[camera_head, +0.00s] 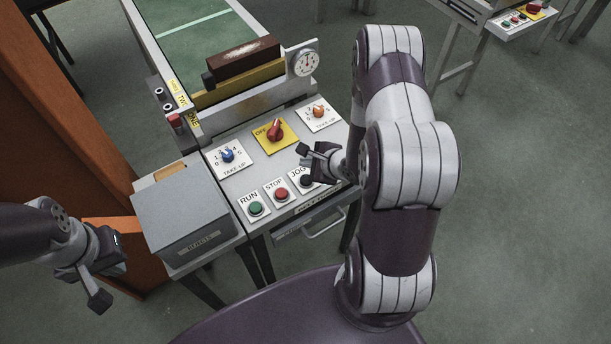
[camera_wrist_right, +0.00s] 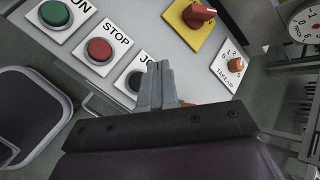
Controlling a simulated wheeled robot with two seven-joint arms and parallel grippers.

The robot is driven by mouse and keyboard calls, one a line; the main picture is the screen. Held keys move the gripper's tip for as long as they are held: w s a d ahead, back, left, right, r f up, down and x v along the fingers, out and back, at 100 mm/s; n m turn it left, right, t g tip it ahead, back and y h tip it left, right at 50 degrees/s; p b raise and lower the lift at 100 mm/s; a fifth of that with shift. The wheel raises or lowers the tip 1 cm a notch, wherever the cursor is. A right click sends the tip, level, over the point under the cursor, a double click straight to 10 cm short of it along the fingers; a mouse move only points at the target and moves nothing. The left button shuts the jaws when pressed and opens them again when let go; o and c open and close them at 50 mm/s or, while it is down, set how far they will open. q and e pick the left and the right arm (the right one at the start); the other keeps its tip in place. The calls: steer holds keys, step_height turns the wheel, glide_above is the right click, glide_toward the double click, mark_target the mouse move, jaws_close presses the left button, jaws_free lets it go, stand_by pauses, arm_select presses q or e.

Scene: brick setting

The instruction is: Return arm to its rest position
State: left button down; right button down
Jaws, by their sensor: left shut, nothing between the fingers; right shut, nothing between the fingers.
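My right arm (camera_head: 405,150) reaches from the lower right over the control panel (camera_head: 240,176). My right gripper (camera_head: 310,158) is shut and empty, above the panel near the black JOG button (camera_head: 306,181). In the right wrist view the closed fingers (camera_wrist_right: 156,84) point toward the panel, beside the JOG button, which they partly cover. I cannot tell whether they touch it. My left gripper (camera_head: 100,285) is shut and empty at the lower left, apart from the grey REJECTS box (camera_head: 180,212).
The panel carries a green RUN button (camera_head: 256,209), a red STOP button (camera_head: 281,194), a red OFF knob (camera_head: 275,129), a blue knob (camera_head: 227,154) and an orange knob (camera_head: 319,111). A dial gauge (camera_head: 304,62) stands behind. Open floor (camera_head: 530,200) lies to the right.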

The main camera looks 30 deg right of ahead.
steer(key=shift+n, duration=0.4)
steer(key=s+d+r+n+g+h, duration=0.25)
steer(key=s+n+g, duration=0.45)
steer(key=s+n, duration=0.5)
steer(key=a+r+n, duration=1)
steer(key=r+n, duration=0.1)
steer(key=r, duration=0.3)
steer(key=shift+s+a, duration=0.25)
steer(key=shift+a, duration=0.15)
steer(key=shift+s, duration=0.15)
